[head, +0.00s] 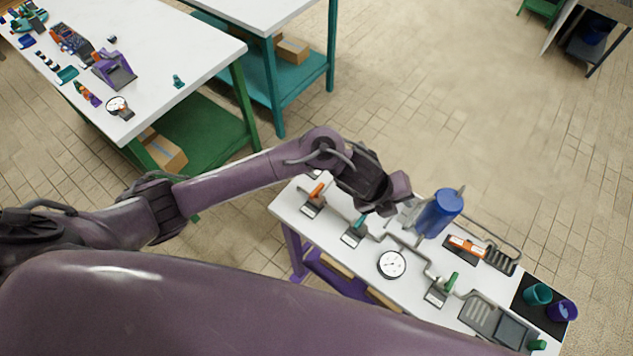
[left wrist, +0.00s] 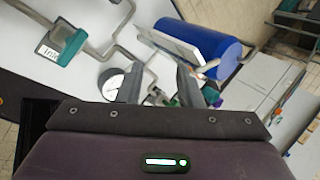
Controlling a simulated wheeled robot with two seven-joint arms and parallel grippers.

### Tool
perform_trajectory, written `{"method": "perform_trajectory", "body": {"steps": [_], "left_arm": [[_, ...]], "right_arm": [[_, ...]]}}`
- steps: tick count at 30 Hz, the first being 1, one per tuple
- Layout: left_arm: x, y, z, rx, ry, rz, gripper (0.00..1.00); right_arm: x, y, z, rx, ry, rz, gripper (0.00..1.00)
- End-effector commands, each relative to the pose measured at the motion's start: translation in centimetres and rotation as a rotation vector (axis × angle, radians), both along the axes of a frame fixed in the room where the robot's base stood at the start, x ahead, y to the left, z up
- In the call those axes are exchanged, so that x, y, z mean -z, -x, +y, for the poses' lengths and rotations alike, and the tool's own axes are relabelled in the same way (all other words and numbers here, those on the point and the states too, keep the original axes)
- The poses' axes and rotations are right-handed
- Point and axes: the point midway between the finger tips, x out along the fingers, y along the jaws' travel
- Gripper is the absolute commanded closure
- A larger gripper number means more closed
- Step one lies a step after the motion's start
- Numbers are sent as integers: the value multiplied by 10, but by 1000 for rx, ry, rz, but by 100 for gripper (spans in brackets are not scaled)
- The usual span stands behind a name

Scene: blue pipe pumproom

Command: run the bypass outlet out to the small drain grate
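My left gripper (head: 388,203) hangs over the far left part of the pipe bench, just left of the blue tank (head: 440,214). In the left wrist view its two fingers (left wrist: 160,86) stand apart with nothing held between them; the blue tank (left wrist: 198,48) is beyond. A smaller slotted grate (head: 502,260) lies at the bench's far right edge, with a thin grey pipe (head: 492,230) bending down near it. A larger grate (head: 479,311) lies at the near side. I cannot tell for certain which pipe end is the bypass outlet. My right gripper is not in view.
Valves with orange (head: 317,190), teal (head: 360,222) and green (head: 451,282) handles, a round gauge (head: 391,263) and an orange-marked block (head: 467,246) line the bench. Teal (head: 538,293) and purple (head: 562,311) cups stand on a black mat. Open tiled floor lies beyond.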

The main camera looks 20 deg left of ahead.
Motion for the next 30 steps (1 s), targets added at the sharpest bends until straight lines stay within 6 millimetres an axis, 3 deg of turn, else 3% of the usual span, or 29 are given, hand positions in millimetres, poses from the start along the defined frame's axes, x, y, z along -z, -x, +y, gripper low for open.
{"method": "perform_trajectory", "body": {"steps": [2, 6, 9, 13, 17, 27, 30], "left_arm": [[5, -7, 23, 185, -126, -42, 67], [14, -17, 89, 494, -359, -41, 67], [11, -24, 135, 633, -481, -5, 67], [4, -29, 175, 727, -571, 42, 67], [6, -29, 187, 757, -597, 62, 67], [59, -27, 186, 757, -593, 66, 67], [67, -29, 186, 756, -595, 63, 67]], "right_arm": [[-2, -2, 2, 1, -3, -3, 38], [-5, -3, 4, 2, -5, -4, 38], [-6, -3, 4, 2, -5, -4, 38], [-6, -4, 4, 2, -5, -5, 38], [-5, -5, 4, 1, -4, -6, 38], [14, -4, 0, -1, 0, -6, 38], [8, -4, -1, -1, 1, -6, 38]]}}
